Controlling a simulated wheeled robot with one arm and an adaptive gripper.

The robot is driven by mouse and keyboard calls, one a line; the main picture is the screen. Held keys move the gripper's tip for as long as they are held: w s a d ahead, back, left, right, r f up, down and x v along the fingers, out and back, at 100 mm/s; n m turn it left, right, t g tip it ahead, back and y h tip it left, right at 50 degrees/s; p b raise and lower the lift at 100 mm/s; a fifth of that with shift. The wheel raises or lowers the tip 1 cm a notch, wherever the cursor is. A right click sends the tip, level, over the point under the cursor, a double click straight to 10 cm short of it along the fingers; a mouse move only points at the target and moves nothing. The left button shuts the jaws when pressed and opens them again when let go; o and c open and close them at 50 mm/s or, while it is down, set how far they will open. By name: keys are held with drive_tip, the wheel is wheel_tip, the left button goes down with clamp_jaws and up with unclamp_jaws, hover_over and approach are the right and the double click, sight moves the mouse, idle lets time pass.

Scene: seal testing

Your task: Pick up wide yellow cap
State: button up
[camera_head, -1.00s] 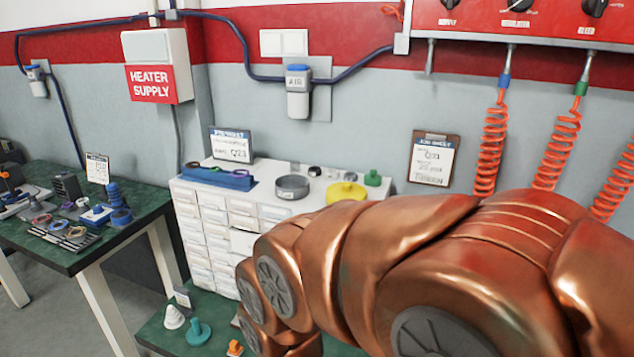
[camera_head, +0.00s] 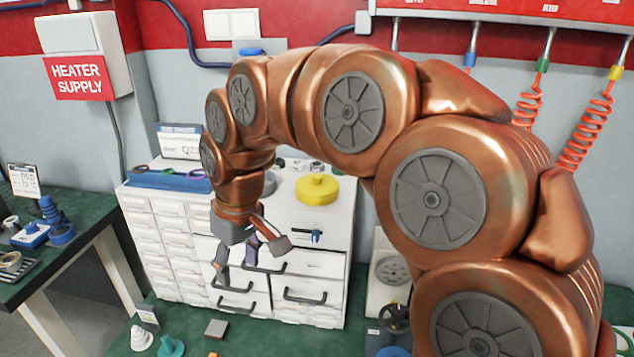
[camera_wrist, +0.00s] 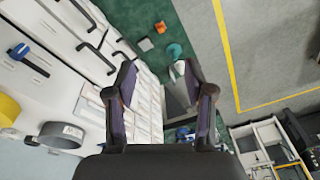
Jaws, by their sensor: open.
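The wide yellow cap (camera_head: 317,190) sits on top of the white drawer cabinet (camera_head: 335,235), right of my wrist in the head view. It is round with a small raised knob. In the wrist view a yellow round part (camera_wrist: 8,110), cut off by the left edge, appears to be the same cap. My gripper (camera_head: 250,262) hangs in front of the cabinet drawers, below and left of the cap. In the wrist view my gripper (camera_wrist: 158,75) is open, with nothing between its fingers.
A grey ring (camera_wrist: 62,135) lies near the cap on the cabinet. A blue holder (camera_head: 168,180) and a sign stand at the cabinet's left. Drawer handles (camera_head: 305,296) jut out near my gripper. Teal (camera_head: 172,346) and white (camera_head: 141,338) cone-like parts stand on the green surface below.

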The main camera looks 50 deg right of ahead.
drive_tip(key=w+d+r+t, duration=0.1)
drive_tip(key=w+d+r, duration=0.3)
drive_tip(key=w+d, duration=0.25)
drive_tip(key=m+t+h+p, duration=0.2)
drive_tip(key=m, duration=0.1)
approach(317, 176)
drive_tip(key=d+f, duration=0.1)
drive_tip(key=shift+w+f, duration=0.25)
drive_tip(key=shift+w, duration=0.2)
drive_tip(key=shift+a+p+x, duration=0.2)
drive_tip(key=shift+p+x, duration=0.6)
drive_tip(key=shift+x, duration=1)
drive_tip(key=shift+a+p+x, duration=0.15)
drive_tip(key=shift+p+x, duration=0.6)
drive_tip(key=shift+x, duration=1.1)
drive_tip(key=shift+s, duration=0.15)
clamp_jaws()
